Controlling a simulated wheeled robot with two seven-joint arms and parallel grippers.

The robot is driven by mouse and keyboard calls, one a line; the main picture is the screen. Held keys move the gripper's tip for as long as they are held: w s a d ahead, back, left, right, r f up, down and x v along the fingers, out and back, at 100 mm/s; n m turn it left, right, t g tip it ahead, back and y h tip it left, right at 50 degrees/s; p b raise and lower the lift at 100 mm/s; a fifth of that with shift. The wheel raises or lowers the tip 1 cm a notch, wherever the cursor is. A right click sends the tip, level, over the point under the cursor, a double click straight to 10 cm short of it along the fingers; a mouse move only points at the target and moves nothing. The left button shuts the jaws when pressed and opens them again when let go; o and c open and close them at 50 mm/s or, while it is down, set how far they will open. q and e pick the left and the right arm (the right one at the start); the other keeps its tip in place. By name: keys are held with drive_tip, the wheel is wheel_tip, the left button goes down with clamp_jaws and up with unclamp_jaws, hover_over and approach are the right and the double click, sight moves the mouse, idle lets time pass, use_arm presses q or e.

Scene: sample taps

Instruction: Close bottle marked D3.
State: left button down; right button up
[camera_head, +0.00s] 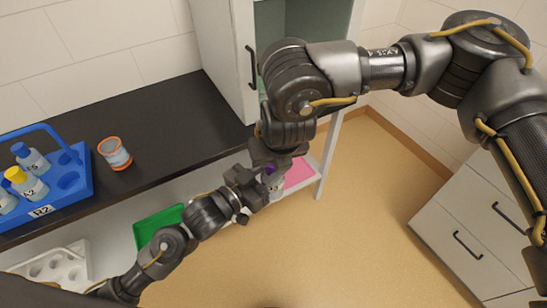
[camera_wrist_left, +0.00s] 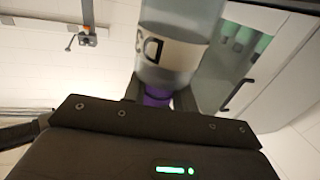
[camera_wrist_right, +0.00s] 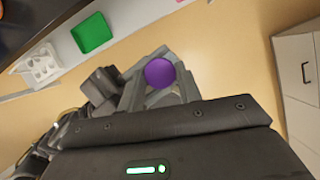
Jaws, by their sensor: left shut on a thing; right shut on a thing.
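The bottle marked D3 (camera_wrist_left: 172,50) is clear with a pale label, whose text appears upside down in the left wrist view. In the head view its body (camera_head: 277,185) is partly hidden by my grippers. My left gripper (camera_head: 262,184) is shut on the bottle near its neck. The purple cap (camera_wrist_right: 159,73) shows as a round disc in the right wrist view, at the bottle's top end. My right gripper (camera_head: 272,163) comes from above and is shut on the cap. Whether the cap is fully seated cannot be seen.
A blue rack (camera_head: 75,190) with capped bottles stands on the black bench (camera_head: 165,140). An orange-rimmed jar (camera_head: 115,153) is beside it. A green tray (camera_head: 158,225), pink tray (camera_head: 298,173) and white rack (camera_head: 60,267) lie lower down. Drawers (camera_head: 470,225) stand at right; floor between is clear.

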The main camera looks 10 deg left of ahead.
drive_tip(key=shift+s+a, duration=0.1)
drive_tip(key=o, duration=0.9)
drive_tip(key=shift+o, duration=0.2)
drive_tip(key=shift+r, duration=0.1)
drive_tip(key=shift+r, duration=2.2)
drive_tip(key=shift+c, duration=0.2)
